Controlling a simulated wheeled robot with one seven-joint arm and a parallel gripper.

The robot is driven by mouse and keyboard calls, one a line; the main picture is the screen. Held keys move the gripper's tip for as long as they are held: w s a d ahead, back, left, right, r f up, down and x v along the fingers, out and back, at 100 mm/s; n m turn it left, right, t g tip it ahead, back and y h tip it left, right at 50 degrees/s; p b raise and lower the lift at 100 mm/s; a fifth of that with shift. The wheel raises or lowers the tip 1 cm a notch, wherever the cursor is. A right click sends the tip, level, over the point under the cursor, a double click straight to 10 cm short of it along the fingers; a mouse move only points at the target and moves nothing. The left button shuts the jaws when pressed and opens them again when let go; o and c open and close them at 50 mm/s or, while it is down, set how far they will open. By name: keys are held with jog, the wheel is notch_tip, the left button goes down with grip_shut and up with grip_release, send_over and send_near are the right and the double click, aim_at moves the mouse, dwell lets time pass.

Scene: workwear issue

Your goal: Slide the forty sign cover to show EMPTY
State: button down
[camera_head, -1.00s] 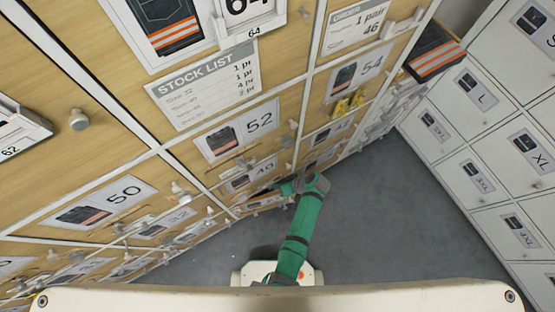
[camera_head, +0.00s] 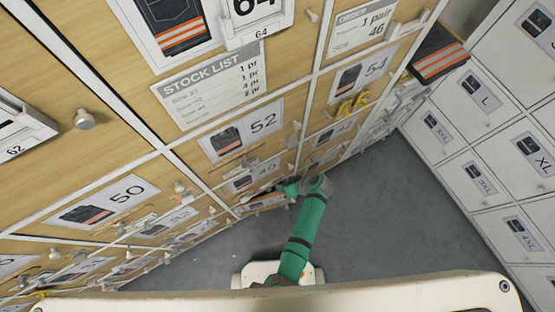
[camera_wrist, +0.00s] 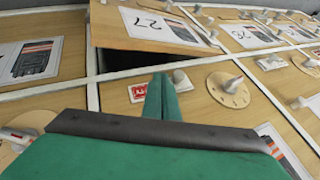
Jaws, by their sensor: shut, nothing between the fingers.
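My gripper (camera_wrist: 161,82) is shut and empty in the wrist view, its green fingers pointing at a wooden door front. A small sign plate with a red patch and white marks (camera_wrist: 138,92) shows just left of the fingers; they hide part of it, and I cannot read its word. A pale knob (camera_wrist: 181,80) stands just right of the fingertips. I cannot tell whether the fingers touch the sign or its cover. In the head view, a label that seems to read 40 (camera_head: 262,174) is on a low door, left of my gripper (camera_head: 286,187).
A door labelled 27 (camera_wrist: 150,26) stands ajar in the wrist view. A round wooden dial (camera_wrist: 228,89) and several knobs stick out to the right. White lockers (camera_head: 480,150) stand at the right, with open grey floor (camera_head: 375,215) between.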

jog(key=shift+w+d+r, duration=0.1)
jog(key=shift+w+d, duration=0.1)
jog(key=shift+d, duration=0.25)
jog(key=shift+w+d+r, duration=0.1)
jog(key=shift+w+d, duration=0.05)
jog(key=shift+d, duration=0.25)
jog(key=v, duration=1)
jog(key=shift+s, duration=0.2)
jog(key=shift+f, duration=0.1)
